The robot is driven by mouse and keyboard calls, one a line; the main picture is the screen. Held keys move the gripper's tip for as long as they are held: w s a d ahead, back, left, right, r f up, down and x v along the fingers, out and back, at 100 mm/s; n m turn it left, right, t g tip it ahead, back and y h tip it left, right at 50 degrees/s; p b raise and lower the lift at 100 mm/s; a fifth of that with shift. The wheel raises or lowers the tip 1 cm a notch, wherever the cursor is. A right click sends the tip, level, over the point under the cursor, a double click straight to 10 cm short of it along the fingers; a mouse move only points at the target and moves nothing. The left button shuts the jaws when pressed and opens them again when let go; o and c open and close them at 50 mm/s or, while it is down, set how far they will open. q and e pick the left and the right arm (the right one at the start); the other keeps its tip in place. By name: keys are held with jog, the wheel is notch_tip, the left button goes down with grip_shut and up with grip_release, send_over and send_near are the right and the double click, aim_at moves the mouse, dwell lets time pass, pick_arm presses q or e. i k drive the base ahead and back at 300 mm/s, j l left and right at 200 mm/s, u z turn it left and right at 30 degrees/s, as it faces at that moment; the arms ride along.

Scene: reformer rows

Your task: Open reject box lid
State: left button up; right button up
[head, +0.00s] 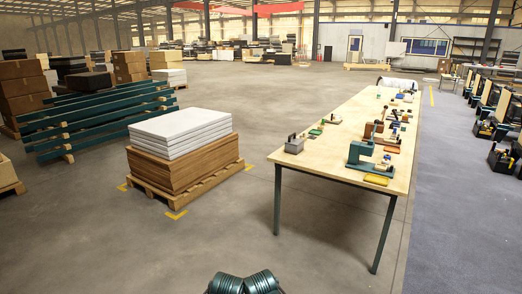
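A long wooden-topped table (335,160) with dark legs stands right of centre. A small grey box (294,145) sits at its near left corner, with a dark upright part on top. It may be the reject box, but I cannot tell at this size, nor whether it has a lid that is open or shut. Neither of my grippers is in view. Two dark teal rounded parts show at the bottom edge; they look like parts of my own body.
A teal device (361,155) and a yellow tray (376,179) stand near the table's right corner, with several small items farther back. A pallet (190,192) with brown and white stacked sheets stands to the left. The floor in front of the table is clear.

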aim_at(295, 141)
jog(key=i+l+z, duration=0.15)
jog(key=i, duration=0.85)
jog(key=i+l+z, duration=0.1)
jog(key=i, duration=0.9)
jog(key=i+z, duration=0.15)
jog(key=i, duration=0.85)
jog(key=i+j+z, duration=0.15)
jog(key=i, duration=0.8)
